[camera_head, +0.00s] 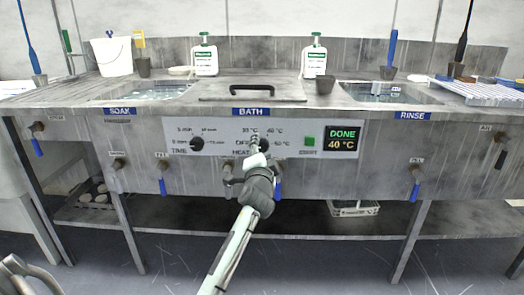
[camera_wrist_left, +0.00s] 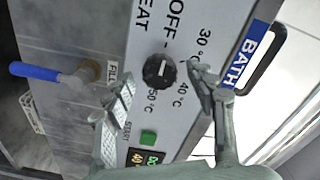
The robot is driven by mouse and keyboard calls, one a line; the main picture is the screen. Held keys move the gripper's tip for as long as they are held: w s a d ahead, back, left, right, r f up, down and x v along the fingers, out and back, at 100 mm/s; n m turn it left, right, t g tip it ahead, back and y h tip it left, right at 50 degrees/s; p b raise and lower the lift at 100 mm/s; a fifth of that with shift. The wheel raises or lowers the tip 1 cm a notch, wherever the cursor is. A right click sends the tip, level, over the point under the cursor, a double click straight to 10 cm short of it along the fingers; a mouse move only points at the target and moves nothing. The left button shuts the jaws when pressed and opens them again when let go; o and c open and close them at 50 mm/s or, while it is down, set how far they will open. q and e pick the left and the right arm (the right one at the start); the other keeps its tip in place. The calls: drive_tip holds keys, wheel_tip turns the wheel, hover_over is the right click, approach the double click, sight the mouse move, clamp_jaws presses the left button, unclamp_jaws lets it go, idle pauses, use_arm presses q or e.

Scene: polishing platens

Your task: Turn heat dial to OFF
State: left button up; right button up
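The heat dial (camera_wrist_left: 158,70) is a round black knob with a small white mark, on the grey control panel. Labels OFF, 30, 40 and 50 °C ring it; I cannot tell surely which the mark faces. In the head view my left gripper (camera_head: 257,148) hides most of the dial. In the left wrist view the left gripper (camera_wrist_left: 162,94) is open and empty, its fingers apart, one on each side below the dial. I see no contact with the knob. The display (camera_head: 342,139) reads DONE and 40 °C.
The time dial (camera_head: 196,143) is left of the heat dial. A green start button (camera_head: 309,141) is to its right. Blue-handled taps, such as the fill tap (camera_wrist_left: 75,76), stick out below the panel. The lidded bath (camera_head: 252,90) is above, between soak and rinse basins.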

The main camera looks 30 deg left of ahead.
use_arm(q)
drive_tip(key=v, duration=1.2)
drive_tip(key=shift+s, duration=0.1)
drive_tip(key=s+d+f+n+g+h+p, duration=0.25)
drive_tip(key=s+f, duration=0.25)
drive_tip(key=f, duration=0.5)
drive_tip(key=s+d+f+n+g+h+p, duration=0.15)
drive_tip(key=s+f+g+h, duration=0.35)
drive_tip(key=f, duration=0.6)
drive_tip(key=s+d+f+g+p, duration=0.1)
drive_tip(key=s+d+f+g, duration=0.1)
drive_tip(key=s+f, duration=0.3)
drive_tip(key=s+d+f+g+p, duration=0.1)
drive_tip(key=s+f, duration=0.4)
drive_tip(key=s, duration=0.6)
drive_tip(key=shift+d+n+g+h, duration=0.4)
drive_tip(key=shift+d+g, duration=0.45)
drive_tip(key=shift+d, duration=0.15)
use_arm(e)
drive_tip(key=s+d+f+g, duration=0.2)
drive_tip(key=f, duration=0.4)
drive_tip(key=s+d+f+g+h, duration=0.1)
drive_tip(key=s+d+f+g, duration=0.2)
drive_tip(key=f, duration=0.3)
drive_tip(key=shift+d+f+m, duration=0.2)
drive_tip(key=shift+m, duration=0.2)
